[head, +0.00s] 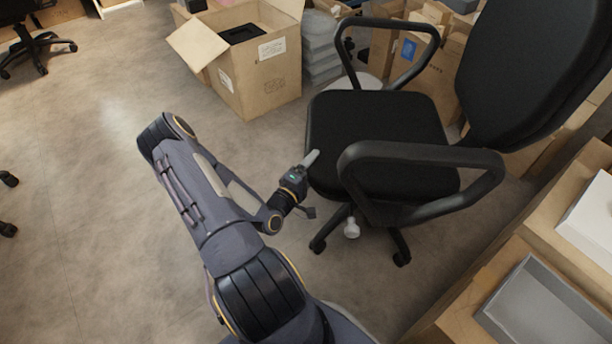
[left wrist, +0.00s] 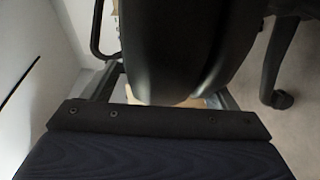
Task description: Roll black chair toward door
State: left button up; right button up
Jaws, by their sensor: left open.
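The black chair (head: 375,135) stands upright at the right of centre in the head view. Its seat, two looped armrests, backrest and part of the wheeled base show. My left gripper (head: 313,184) is open at the left edge of the seat. In the left wrist view, a rounded black part of the chair (left wrist: 170,50) lies between the spread fingers of my left gripper (left wrist: 168,80). I cannot tell whether the fingers touch it. A caster (left wrist: 278,99) shows at the right there. My right gripper is not in view. No door shows.
An open carton (head: 255,75) stands behind the chair to the left, beside stacked clear containers (head: 320,48). More cartons (head: 420,60) crowd behind the chair. A grey tray (head: 545,305) lies at the lower right. Another black chair (head: 30,45) is at the far left. The left floor is mostly clear.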

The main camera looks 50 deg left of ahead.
pick_arm(q)
jog(key=shift+w, duration=0.1)
grip_shut()
dwell(0.6)
